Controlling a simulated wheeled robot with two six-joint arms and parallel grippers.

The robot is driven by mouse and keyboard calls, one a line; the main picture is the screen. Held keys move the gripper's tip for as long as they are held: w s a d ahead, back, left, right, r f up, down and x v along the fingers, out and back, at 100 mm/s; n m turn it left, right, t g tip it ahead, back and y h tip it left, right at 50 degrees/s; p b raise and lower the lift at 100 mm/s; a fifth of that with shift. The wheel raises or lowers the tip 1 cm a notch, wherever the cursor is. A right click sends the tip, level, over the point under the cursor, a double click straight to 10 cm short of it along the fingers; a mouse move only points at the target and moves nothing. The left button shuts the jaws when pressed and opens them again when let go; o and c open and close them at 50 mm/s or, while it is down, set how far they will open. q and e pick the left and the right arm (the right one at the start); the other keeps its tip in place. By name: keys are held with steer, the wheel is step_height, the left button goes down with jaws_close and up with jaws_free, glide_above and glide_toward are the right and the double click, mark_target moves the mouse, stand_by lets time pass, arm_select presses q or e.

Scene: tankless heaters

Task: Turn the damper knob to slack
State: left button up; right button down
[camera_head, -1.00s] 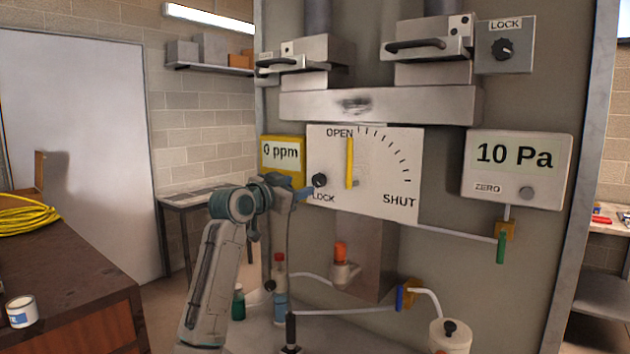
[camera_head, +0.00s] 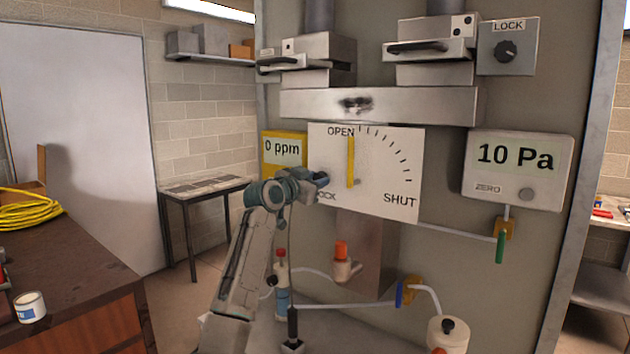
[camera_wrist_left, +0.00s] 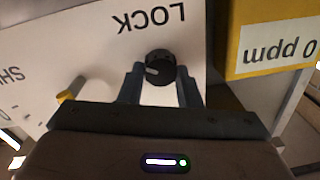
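The black damper knob (camera_wrist_left: 160,68) sits on a white dial plate (camera_head: 375,195) above the word LOCK. Its light mark points left in the left wrist view. In the head view my left gripper (camera_head: 320,180) covers the knob and part of the label. In the left wrist view its two fingers (camera_wrist_left: 161,78) stand apart, one on each side of the knob. I cannot tell whether they touch it. A yellow pointer (camera_head: 351,160) on the plate stands upright near OPEN. My right gripper is out of view.
A yellow 0 ppm meter (camera_head: 283,151) is close to the left of the plate. A 10 Pa gauge box (camera_head: 517,180) is on the right. Another LOCK knob (camera_head: 506,51) is on a grey box at top right. Bottles and pipes stand below.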

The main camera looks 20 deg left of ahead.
arm_select(q)
steer(key=c, duration=0.4)
